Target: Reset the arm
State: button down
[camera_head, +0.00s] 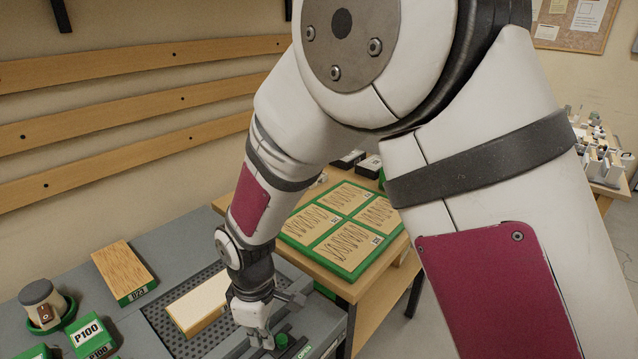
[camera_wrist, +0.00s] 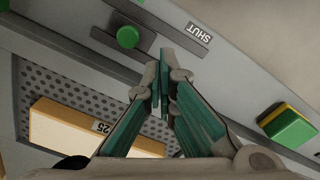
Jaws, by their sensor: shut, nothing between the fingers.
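My gripper (camera_head: 262,338) is at the end of my arm, low over the front right part of the grey bench. Its fingers are together and empty. In the wrist view my gripper (camera_wrist: 163,78) points at the bench's edge panel, with the fingertips just below and right of a round green knob (camera_wrist: 128,37). The knob (camera_head: 281,340) also shows beside my gripper in the head view. I cannot tell whether the fingers touch anything. My upper arm fills much of the head view.
A pale wooden block (camera_head: 198,303) lies on the perforated panel, left of my gripper. A green-framed board (camera_head: 340,228) lies behind. A SHUT label (camera_wrist: 199,33) marks the panel.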

jog(key=shift+r+p, duration=0.3)
jog(key=shift+r, duration=0.55)
jog(key=d+r+m+t, duration=0.2)
jog(key=d+r+m, duration=0.5)
jog(key=d+r, duration=0.95)
jog(key=s+d+r+m+t, duration=0.1)
jog(key=s+d+r+m, duration=0.3)
jog(key=s+d, duration=0.2)
jog(key=s+d+r+m+t, duration=0.1)
jog(key=s+d+r+m, duration=0.3)
jog(key=s+d, duration=0.3)
jog(key=shift+s+d+r+m+t, duration=0.25)
jog(key=shift+s+m+t, duration=0.15)
jog(key=shift+s, duration=0.25)
